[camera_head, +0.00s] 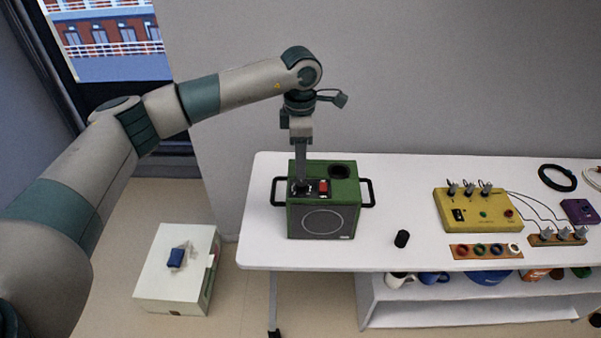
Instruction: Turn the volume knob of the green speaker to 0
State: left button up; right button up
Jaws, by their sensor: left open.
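The green speaker (348,195) stands upright near the left end of the white table, with black handles at both sides and a round grille on its front. Its top carries a dark panel with a red part (323,187) and a round dark opening at the back right. My left gripper (301,184) points straight down over the left part of that panel. It is open, with its tips at or just above the panel. The volume knob is mostly hidden by the fingertips, and I cannot tell whether they touch it. My right gripper is not in view.
A small black cylinder (401,239) stands right of the speaker on the white table (390,175). Farther right are a yellow box (462,215) with cables, a strip of coloured rings (487,251) and a purple box (579,211). A white box (160,280) sits on the floor at left.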

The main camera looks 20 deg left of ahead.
aim_at(301, 183)
pick_arm(q)
notch_tip(301, 183, down, 7)
jog(key=shift+r+p, duration=0.2)
jog(key=shift+p, duration=0.8)
jog(key=c, duration=1)
